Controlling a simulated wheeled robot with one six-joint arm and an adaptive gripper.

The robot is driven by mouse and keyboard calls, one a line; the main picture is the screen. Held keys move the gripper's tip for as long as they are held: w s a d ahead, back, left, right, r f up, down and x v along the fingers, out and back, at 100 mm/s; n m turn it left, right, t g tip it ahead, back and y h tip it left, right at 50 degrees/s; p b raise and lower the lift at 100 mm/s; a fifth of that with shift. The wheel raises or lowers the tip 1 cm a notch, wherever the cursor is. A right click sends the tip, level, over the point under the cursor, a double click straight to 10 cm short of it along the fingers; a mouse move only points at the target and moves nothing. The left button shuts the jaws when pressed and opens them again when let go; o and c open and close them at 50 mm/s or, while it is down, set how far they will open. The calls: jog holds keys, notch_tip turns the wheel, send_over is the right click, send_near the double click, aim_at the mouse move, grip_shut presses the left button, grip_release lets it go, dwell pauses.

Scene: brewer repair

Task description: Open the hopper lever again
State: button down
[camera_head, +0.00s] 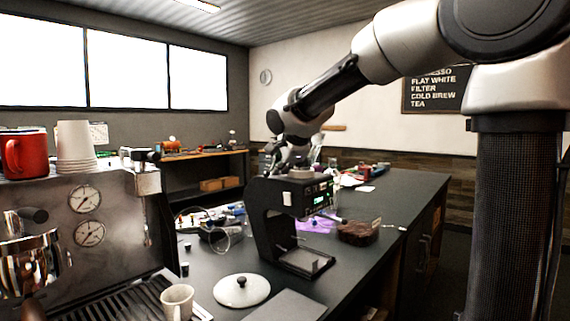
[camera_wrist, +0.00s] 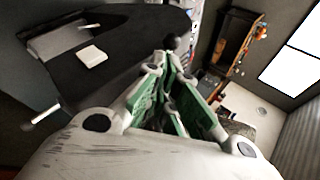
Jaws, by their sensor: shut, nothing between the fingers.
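The brewer (camera_head: 268,215) is a black machine with a green-lit display, standing upright on the dark bench. My gripper (camera_head: 298,160) is at its top, pointing down, and partly hides the hopper area. In the wrist view my gripper (camera_wrist: 170,62) has its green-lined fingers drawn together at the tips, with nothing seen held. A small dark round knob (camera_wrist: 177,42) shows just beyond the fingertips. I cannot tell whether it is the hopper lever or whether the fingers touch it. The lever's position cannot be made out.
An espresso machine (camera_head: 110,225) stands at the left, with a white mug (camera_head: 177,299) in front. A round white lid (camera_head: 241,291) lies near the brewer. A dark brown container (camera_head: 357,233) and a purple cloth (camera_head: 317,226) are to its right. The bench's far right is fairly clear.

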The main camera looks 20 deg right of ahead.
jog(key=shift+w, duration=0.1)
dwell(0.3)
jog(key=shift+w+a+f+m+h, duration=0.1)
jog(key=shift+w+a+m+h, duration=0.1)
jog(key=shift+w+m+h, duration=0.25)
jog(key=shift+w+a+m+h, duration=0.25)
jog(key=shift+w+m, duration=0.1)
jog(key=shift+w, duration=0.25)
jog(key=shift+d, duration=0.1)
jog(key=shift+s, duration=0.1)
